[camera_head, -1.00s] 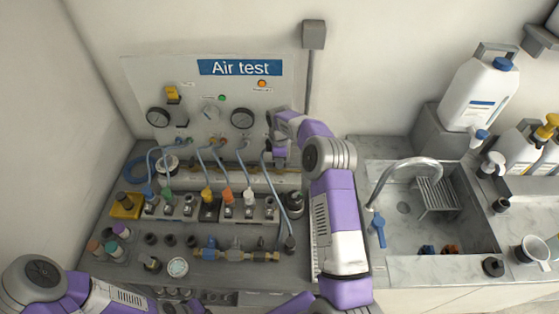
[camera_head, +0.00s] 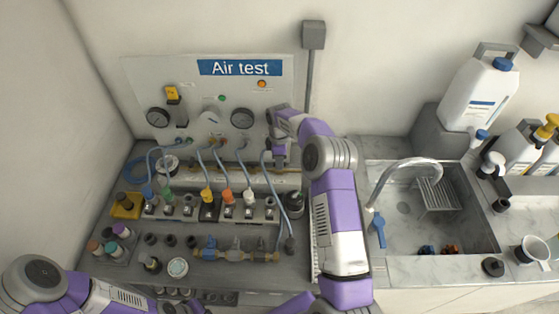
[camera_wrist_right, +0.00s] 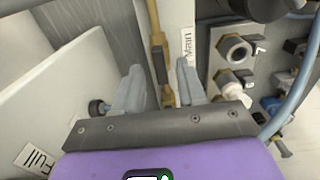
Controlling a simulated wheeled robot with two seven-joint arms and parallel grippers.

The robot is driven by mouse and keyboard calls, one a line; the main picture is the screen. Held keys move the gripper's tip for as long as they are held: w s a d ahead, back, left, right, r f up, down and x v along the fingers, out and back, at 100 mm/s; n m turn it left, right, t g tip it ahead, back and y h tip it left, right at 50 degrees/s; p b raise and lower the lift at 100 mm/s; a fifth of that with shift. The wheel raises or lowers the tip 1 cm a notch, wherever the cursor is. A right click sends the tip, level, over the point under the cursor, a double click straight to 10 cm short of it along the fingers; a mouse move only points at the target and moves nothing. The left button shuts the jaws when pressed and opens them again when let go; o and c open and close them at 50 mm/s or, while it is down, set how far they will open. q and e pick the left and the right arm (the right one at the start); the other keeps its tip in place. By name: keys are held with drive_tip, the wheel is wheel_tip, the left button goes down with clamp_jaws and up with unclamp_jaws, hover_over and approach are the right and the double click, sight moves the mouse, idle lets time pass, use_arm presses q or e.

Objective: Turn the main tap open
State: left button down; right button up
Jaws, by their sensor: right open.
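The main tap (camera_wrist_right: 159,66) shows in the right wrist view as a dark grey lever on a vertical brass pipe, beside a white label reading "Main" (camera_wrist_right: 187,47). My right gripper (camera_wrist_right: 159,78) is open, with one pale finger on each side of the brass pipe and the lever between them. I cannot tell whether either finger touches it. In the head view my right gripper (camera_head: 279,155) is at the right end of the Air test panel and hides the tap. My left arm is at the bottom left, its gripper out of frame.
The Air test panel (camera_head: 135,85) carries gauges and blue hoses. A hose (camera_wrist_right: 304,75) and several fittings (camera_wrist_right: 235,48) lie close to the right of my right gripper. A pale panel (camera_wrist_right: 60,95) stands to its left. A sink (camera_head: 405,230) is further right.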

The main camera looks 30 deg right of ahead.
wheel_tip(320, 180, up, 7)
drive_tip(key=shift+f, duration=0.15)
idle(0.5)
